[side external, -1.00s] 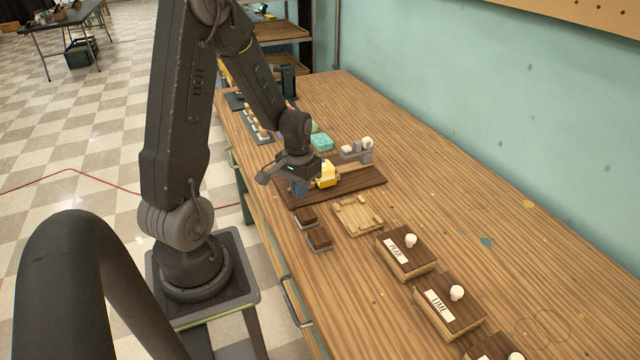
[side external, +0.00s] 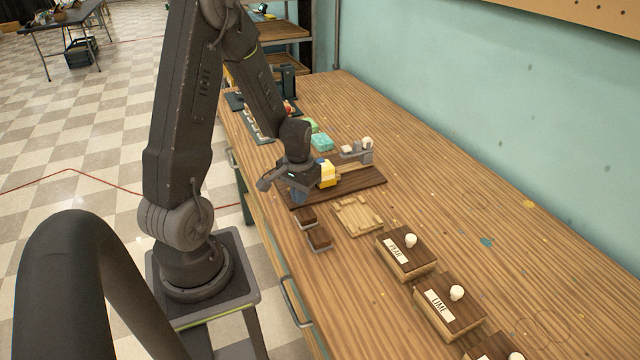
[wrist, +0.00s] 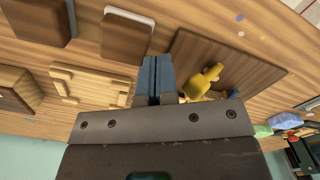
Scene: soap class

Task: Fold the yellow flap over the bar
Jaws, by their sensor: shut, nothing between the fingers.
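The yellow flap (side external: 327,174) shows on the dark wooden board (side external: 365,182), just right of my gripper in the side view. In the wrist view the yellow flap (wrist: 202,82) is a bent shape beside the fingers, partly hidden at its lower end by my gripper's body. My gripper (wrist: 153,82) is shut, its blue fingertips together and empty, over the near edge of the dark board (wrist: 262,70). I cannot clearly make out the bar; the flap and gripper cover that area.
A pale wooden tray (side external: 358,215) and two small dark-topped blocks (side external: 312,232) lie in front of the board. Labelled boxes with white knobs (side external: 410,241) stand nearer the camera. A grey fixture (side external: 362,150) stands behind the board.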

